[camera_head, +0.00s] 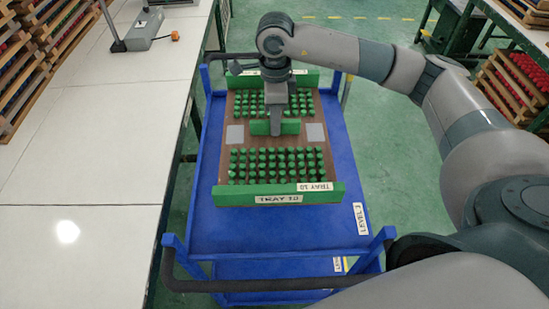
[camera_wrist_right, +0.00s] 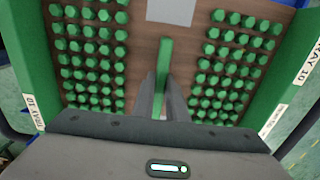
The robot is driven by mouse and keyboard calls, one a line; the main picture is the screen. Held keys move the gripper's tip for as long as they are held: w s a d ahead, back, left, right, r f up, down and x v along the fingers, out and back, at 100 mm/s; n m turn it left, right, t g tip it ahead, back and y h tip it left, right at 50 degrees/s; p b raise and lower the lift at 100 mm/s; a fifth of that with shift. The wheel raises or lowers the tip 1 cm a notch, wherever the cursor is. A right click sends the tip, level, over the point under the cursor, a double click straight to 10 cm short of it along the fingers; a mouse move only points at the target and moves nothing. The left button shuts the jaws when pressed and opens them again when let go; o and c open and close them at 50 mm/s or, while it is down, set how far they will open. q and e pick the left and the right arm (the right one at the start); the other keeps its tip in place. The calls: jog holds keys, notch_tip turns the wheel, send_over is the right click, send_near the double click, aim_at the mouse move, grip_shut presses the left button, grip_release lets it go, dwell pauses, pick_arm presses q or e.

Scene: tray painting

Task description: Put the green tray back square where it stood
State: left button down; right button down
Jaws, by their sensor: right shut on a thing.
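The green tray has a brown board (camera_head: 222,146), several rows of green pegs and green end walls (camera_head: 235,196) labelled TRAY 10. It is over the upper deck of the blue cart, roughly in line with its sides, with its near wall turned very slightly. I cannot tell whether it touches the deck. My right gripper (camera_head: 276,128) points down at the tray's middle and is shut on its green centre handle (camera_head: 291,126). The handle (camera_wrist_right: 164,70) also shows between the fingers in the right wrist view. My left gripper is not in view.
The blue cart (camera_head: 285,232) has bare deck in front of the tray and dark handle bars at both ends. A white table (camera_head: 95,165) runs along its left. Racks of coloured parts stand at the far left and right (camera_head: 515,85).

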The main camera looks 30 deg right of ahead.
aim_at(275, 138)
notch_tip(275, 138, down, 5)
jog(key=shift+r+p, duration=0.2)
jog(key=shift+p, duration=0.85)
jog(key=shift+w+f, duration=0.1)
jog(key=shift+f, duration=0.7)
jog(key=shift+f, duration=0.1)
notch_tip(275, 138, down, 2)
jog(key=shift+f+p, duration=0.15)
jog(key=shift+p, duration=0.6)
jog(key=shift+f, duration=0.55)
jog(key=shift+f, duration=0.1)
